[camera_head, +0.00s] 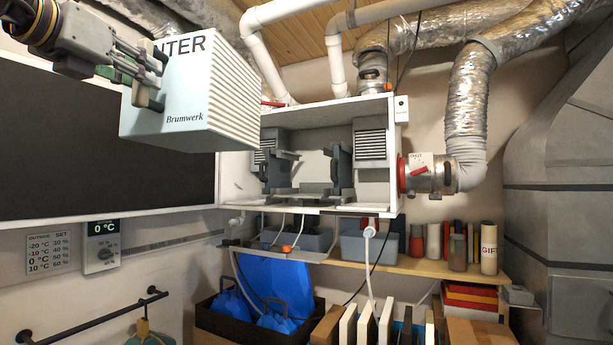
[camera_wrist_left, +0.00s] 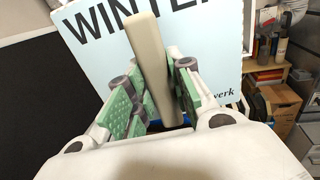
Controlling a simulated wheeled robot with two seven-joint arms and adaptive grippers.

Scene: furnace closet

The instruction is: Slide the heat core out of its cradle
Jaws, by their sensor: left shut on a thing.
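The heat core (camera_head: 190,100) is a pale blue block with a ribbed white side and the words "NTER" and "Brumwerk" showing. It hangs in the air at upper left, in front of the open white unit (camera_head: 395,150). My left gripper (camera_head: 150,82) is shut on the core's handle; in the left wrist view the green-padded fingers (camera_wrist_left: 155,95) stand on both sides of the beige handle bar (camera_wrist_left: 148,55), with the core's face (camera_wrist_left: 220,65) behind. The dark grey cradle (camera_head: 310,190) inside the unit is empty. My right gripper is not in view.
A black panel (camera_head: 100,160) is on the wall at left, with a thermostat (camera_head: 103,245) below it. A wooden shelf (camera_head: 430,267) with bins and jars runs under the unit. Silver ducts (camera_head: 468,95) and a red-collared pipe joint (camera_head: 425,175) are at right.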

